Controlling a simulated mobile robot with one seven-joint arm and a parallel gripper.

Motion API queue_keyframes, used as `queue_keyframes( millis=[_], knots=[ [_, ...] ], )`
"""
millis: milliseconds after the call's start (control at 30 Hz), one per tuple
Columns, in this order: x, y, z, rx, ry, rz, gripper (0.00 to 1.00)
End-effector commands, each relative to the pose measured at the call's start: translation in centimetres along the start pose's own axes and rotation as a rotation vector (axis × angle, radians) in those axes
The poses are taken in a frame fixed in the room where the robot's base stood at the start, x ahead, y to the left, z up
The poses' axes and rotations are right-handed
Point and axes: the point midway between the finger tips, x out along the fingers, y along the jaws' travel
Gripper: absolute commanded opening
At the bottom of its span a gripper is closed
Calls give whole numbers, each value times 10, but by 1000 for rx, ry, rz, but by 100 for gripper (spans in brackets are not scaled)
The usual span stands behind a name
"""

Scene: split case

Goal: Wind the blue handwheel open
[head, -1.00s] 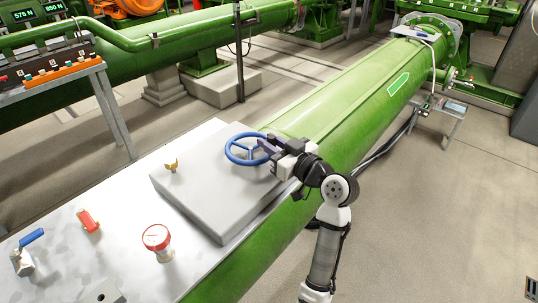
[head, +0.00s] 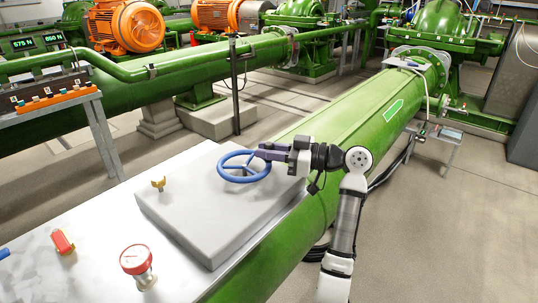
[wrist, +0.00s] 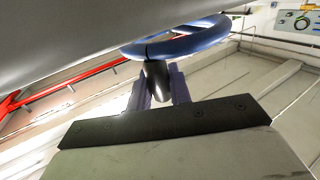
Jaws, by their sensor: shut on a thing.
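The blue handwheel (head: 231,179) stands on the grey block at the middle of the head view. My gripper (head: 262,153) reaches in from the right and is at the upper right, far side of the wheel's rim. In the wrist view the blue rim (wrist: 190,42) crosses the top, and a dark stub below it sits between the purple fingers of my gripper (wrist: 160,88). The gripper is shut on this part of the handwheel. The fingers hide part of the rim in the head view.
The grey block (head: 185,215) lies on a white table (head: 100,230). A brass wing handle (head: 158,184), a red-topped gauge (head: 134,260) and a red handle (head: 62,242) stand to the left. A large green pipe (head: 340,150) runs behind my arm.

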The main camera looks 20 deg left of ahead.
Motion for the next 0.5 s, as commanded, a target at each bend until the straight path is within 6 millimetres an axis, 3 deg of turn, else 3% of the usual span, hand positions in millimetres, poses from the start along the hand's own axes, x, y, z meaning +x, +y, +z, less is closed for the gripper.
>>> queue_keyframes(
  millis=[367, 400, 500],
  knots=[
    [0, 1, 0, 1, 0, -3, 0],
    [0, 1, 0, 1, 0, -3, 23],
    [0, 1, 0, 1, 0, -3, 36]
  ],
)
